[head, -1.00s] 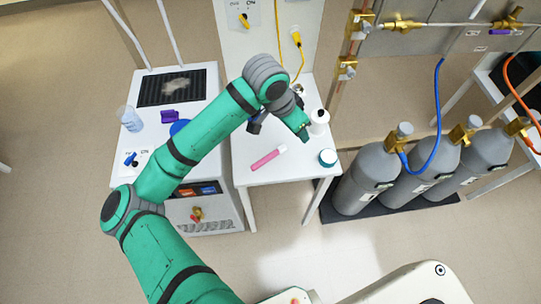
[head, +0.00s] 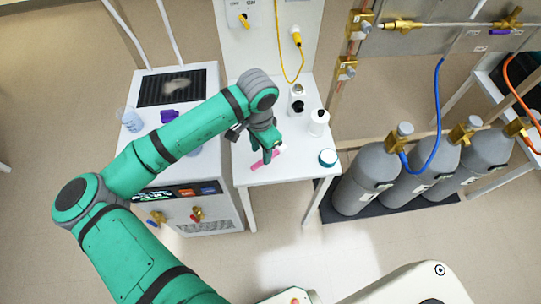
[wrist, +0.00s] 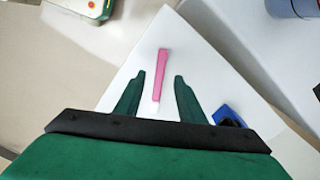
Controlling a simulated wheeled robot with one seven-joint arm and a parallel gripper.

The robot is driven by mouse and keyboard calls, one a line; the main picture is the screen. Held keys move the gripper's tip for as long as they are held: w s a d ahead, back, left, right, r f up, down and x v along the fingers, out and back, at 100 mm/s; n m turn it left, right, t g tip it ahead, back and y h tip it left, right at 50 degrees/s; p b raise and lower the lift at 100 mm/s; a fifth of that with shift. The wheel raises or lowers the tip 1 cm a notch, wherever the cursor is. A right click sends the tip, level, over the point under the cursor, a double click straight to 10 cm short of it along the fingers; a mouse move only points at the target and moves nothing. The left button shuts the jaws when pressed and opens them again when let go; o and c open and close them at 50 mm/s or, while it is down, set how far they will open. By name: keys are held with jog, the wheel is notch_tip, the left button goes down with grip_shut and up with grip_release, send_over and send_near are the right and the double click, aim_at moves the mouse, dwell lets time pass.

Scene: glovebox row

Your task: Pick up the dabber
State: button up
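The dabber (head: 263,160) is a slim pink stick with a pale end, lying on the small white table (head: 290,172) near its front left side. In the wrist view the dabber (wrist: 161,70) lies lengthwise between my two fingers, with a gap on each side. My gripper (head: 270,153) is above it, pointing down, and partly covers it in the head view. In the wrist view my gripper (wrist: 160,77) is open and empty. The height of the fingertips above the table is hard to tell.
A white bottle (head: 318,124), a dark-and-white container (head: 296,98) and a teal-lidded jar (head: 328,158) stand on the table's right side. A blue object (wrist: 228,116) lies near my right finger in the wrist view. Grey gas cylinders (head: 366,178) stand to the right.

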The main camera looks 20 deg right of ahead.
jog(key=shift+d+f, duration=0.1)
jog(key=shift+f, duration=2.25)
grip_shut()
jog(key=shift+r, duration=0.1)
jog(key=shift+r, duration=0.55)
jog(key=s+a+r, duration=0.6)
jog(key=s+r, duration=0.5)
jog(key=s, duration=0.1)
jog(key=shift+s+a+r, duration=0.2)
jog(key=shift+r, duration=0.2)
